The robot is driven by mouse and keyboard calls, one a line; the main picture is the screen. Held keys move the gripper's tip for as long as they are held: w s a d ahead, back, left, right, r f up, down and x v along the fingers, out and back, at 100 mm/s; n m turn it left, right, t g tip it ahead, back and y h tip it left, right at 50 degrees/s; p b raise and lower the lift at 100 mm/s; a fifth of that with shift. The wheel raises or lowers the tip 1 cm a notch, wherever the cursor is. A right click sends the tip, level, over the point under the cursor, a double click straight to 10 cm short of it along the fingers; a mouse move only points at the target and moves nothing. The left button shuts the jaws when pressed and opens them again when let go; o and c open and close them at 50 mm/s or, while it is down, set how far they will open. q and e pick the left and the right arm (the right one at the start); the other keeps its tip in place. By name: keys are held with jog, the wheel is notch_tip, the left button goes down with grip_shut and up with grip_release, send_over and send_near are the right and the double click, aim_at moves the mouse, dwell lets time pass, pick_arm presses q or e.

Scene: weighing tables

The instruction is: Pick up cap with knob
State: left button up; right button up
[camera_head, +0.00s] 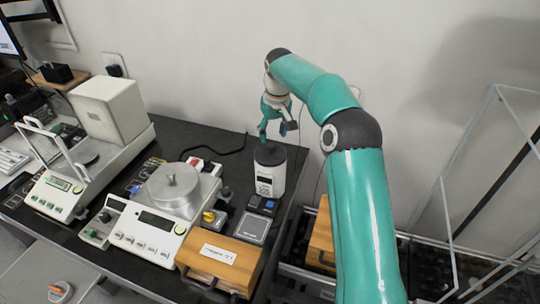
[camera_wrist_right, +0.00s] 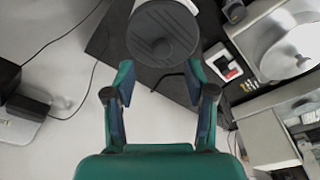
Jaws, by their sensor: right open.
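A dark round cap (camera_head: 270,154) tops a white canister (camera_head: 265,180) with a dark label near the table's back right corner. In the right wrist view the dark cap (camera_wrist_right: 163,35) lies just beyond my fingertips, with a small knob-like mark near its middle. My right gripper (camera_head: 273,130) points down above the canister, open and empty. It also shows in the right wrist view (camera_wrist_right: 160,70), its two fingers spread apart. A silver round lid with a knob (camera_head: 172,186) sits on the middle balance. My left gripper is not in view.
The middle balance (camera_head: 150,235) and a wooden box (camera_head: 222,255) stand left of and in front of the canister. A balance with a white box-like cover (camera_head: 110,108) is at left. A wire frame (camera_head: 470,180) stands at right. The wall is close behind.

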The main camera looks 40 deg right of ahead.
aim_at(271, 146)
jog(key=shift+w+f+p, duration=0.2)
jog(key=shift+f+p, duration=0.05)
jog(key=shift+f, duration=0.7)
jog(key=shift+w+f+p, duration=0.15)
jog(key=shift+f+p, duration=0.1)
jog(key=shift+f, duration=0.75)
jog(key=shift+w+f+p, duration=0.2)
jog(key=shift+f+p, duration=0.05)
jog(key=shift+f, duration=0.7)
jog(key=shift+c, duration=0.3)
grip_shut()
